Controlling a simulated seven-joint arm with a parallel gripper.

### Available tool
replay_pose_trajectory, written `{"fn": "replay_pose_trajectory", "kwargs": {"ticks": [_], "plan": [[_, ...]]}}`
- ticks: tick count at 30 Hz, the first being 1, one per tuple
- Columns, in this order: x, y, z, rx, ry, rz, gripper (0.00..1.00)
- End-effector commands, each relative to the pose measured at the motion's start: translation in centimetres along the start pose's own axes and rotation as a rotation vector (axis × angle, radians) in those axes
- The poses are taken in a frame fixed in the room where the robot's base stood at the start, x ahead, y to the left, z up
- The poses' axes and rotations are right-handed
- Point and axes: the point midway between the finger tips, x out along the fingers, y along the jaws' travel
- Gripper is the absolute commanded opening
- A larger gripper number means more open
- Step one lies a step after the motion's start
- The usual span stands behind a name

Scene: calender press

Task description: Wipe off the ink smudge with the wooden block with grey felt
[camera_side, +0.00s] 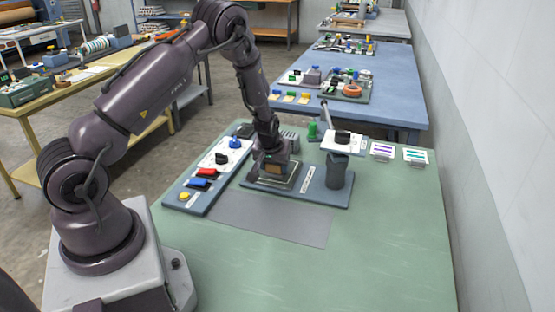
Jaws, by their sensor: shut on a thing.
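My gripper (272,168) points down over a framed plate (292,184) on the left part of a blue-grey board. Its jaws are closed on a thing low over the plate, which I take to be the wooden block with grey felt. The block is mostly hidden by the gripper and too small to make out. I cannot tell whether it touches the plate. The ink smudge cannot be made out; the gripper covers much of the plate.
A dark grey cup (337,171) stands on the board's right end. A blue panel (190,197) with coloured switches lies left of the gripper. A lever unit (343,139) stands behind the cup. The green table's front right is clear.

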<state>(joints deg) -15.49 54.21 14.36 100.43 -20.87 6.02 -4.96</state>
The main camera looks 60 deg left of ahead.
Motion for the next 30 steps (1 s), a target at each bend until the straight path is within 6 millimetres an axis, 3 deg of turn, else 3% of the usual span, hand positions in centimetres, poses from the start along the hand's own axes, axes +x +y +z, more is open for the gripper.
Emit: {"fn": "replay_pose_trajectory", "kwargs": {"ticks": [6,10,30], "plan": [[-0.7,-0.2,1.9,0.0,-0.003,-0.001,0.34],[-0.7,-1.6,1.7,-0.003,-0.004,-0.002,0.34],[1.8,-1.2,-4.1,0.0,0.0,-0.001,0.34]]}}
